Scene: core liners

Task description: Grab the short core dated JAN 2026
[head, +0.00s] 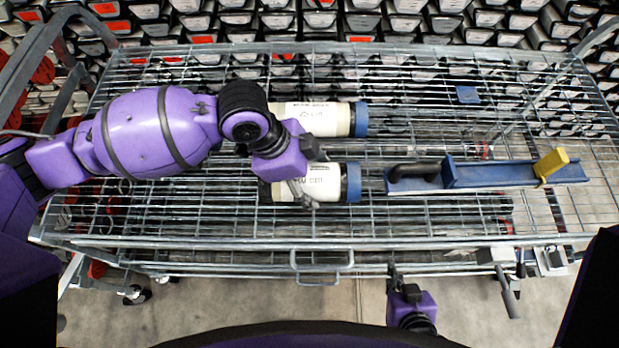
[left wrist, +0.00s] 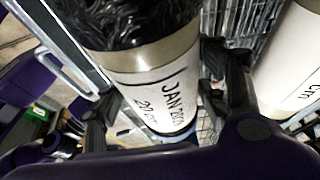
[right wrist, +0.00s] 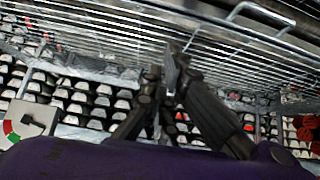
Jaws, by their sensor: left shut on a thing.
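The short core with the label reading JAN 2026 (left wrist: 150,82) lies between the two fingers of my left gripper (left wrist: 158,98) in the left wrist view. Its dark end faces the top of that view. In the head view this core (head: 327,186) lies on the wire cart, with a blue band at its right end. My left gripper (head: 301,190) is shut around it from above and hides part of it. My right gripper (head: 393,271) is empty, low in front of the cart. Its fingers are close together in the right wrist view (right wrist: 163,72).
A second pale core (head: 330,118) lies behind on the wire cart (head: 430,225), and its label is too small to read. A blue tray with a yellow piece (head: 500,174) is to the right. Racks of core boxes (head: 400,22) stand behind.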

